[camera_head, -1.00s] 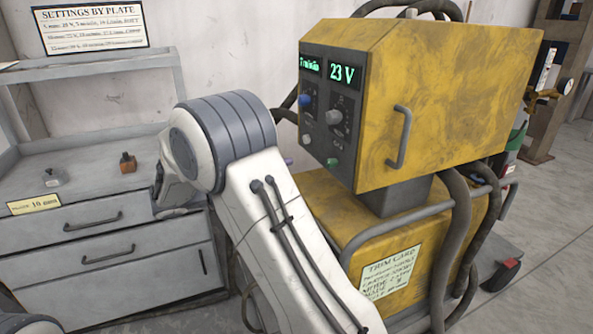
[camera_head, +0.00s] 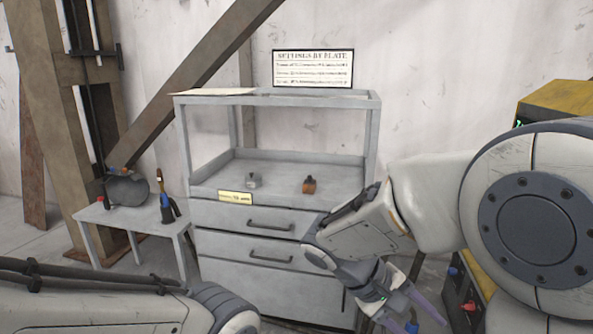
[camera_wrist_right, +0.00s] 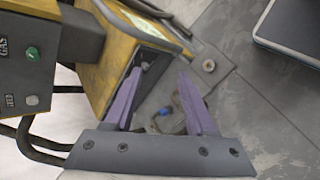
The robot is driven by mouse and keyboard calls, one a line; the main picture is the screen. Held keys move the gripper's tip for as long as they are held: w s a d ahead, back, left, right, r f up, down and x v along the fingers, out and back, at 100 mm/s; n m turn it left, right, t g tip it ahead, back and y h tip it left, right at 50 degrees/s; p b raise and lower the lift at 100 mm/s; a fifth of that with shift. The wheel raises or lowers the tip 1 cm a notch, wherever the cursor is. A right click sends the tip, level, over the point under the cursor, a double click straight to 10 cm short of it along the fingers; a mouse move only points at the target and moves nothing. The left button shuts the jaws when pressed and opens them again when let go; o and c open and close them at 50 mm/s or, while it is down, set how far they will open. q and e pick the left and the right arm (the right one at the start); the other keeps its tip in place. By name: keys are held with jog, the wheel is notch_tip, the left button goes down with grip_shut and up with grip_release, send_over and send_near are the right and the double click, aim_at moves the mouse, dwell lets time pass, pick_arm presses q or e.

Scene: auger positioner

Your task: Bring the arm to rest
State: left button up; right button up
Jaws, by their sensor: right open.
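My right arm reaches in from the right of the head view, bent, with its wrist turned downward. My right gripper (camera_head: 412,312) points down in front of the grey cabinet's right side. In the right wrist view my right gripper (camera_wrist_right: 160,88) shows two purple fingers spread apart, with nothing held between them. A link of my left arm lies across the lower left of the head view. My left gripper is outside the picture.
The grey cabinet (camera_head: 274,219) carries a small grey block (camera_head: 253,180) and an orange-brown block (camera_head: 309,185). A small table (camera_head: 125,219) with tools stands left. The yellow machine (camera_head: 560,97) is largely hidden by my right arm; it also shows in the wrist view (camera_wrist_right: 118,45).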

jog(key=s+a+f+n+t+y, duration=0.1)
jog(key=s+a+f+n+y, duration=0.1)
jog(key=s+a+y, duration=0.5)
jog(key=s+a+f+n+t+y, duration=0.1)
jog(key=s+a+f+n+y, duration=0.15)
jog(key=s+a, duration=0.5)
notch_tip(320, 180, up, 21)
jog(key=w+a+p, duration=0.1)
jog(key=a+p, duration=0.1)
jog(key=p, duration=1.9)
jog(key=shift+w, duration=0.2)
